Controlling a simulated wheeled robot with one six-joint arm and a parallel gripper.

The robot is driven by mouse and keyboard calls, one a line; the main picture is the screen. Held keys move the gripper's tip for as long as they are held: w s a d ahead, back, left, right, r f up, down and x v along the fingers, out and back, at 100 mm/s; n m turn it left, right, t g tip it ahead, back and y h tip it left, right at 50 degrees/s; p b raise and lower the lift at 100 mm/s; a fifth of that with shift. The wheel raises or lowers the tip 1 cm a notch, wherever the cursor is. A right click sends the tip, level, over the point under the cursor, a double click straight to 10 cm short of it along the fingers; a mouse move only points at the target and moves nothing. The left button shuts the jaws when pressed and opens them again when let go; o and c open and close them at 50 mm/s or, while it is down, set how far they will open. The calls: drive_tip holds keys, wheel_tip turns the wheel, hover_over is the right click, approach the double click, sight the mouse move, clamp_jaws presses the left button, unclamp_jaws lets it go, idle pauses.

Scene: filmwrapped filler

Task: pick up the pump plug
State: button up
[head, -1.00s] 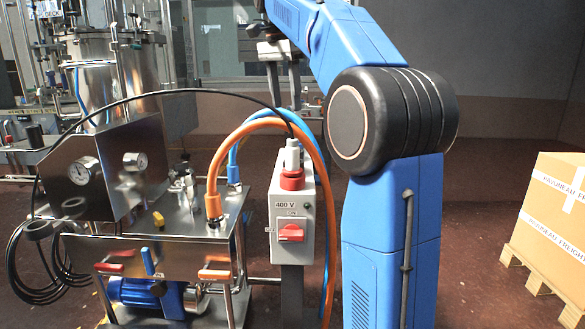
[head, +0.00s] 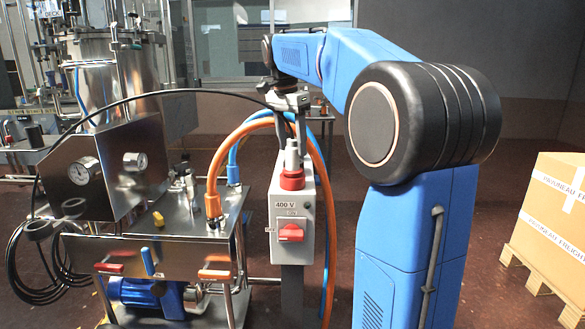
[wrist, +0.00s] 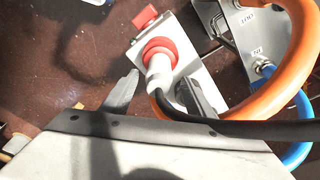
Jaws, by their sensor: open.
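The pump plug (head: 291,156) is pale grey-white and sits upright in the red socket (head: 291,181) on top of the grey 400 V switch box (head: 308,214). It also shows in the wrist view (wrist: 159,72), with a black cable (wrist: 230,128) leaving its end. My gripper (head: 291,133) points down over the plug, its fingers open. In the wrist view one finger is on each side of the plug, with visible gaps. In the head view the fingers reach about the plug's upper end and partly hide it.
The black cable (head: 160,93) arches left to the steel pump cart (head: 130,245). Orange (head: 325,200) and blue hoses loop close behind and beside the switch box. A red rotary switch (head: 290,233) is on its front. A carton (head: 555,205) on a pallet stands far right.

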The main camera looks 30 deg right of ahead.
sight(294, 153)
drive_tip(key=shift+d+f, duration=0.2)
drive_tip(key=shift+f, duration=0.7)
drive_tip(key=shift+d+f, duration=0.15)
drive_tip(key=shift+f, duration=0.7)
drive_tip(key=c, duration=1.3)
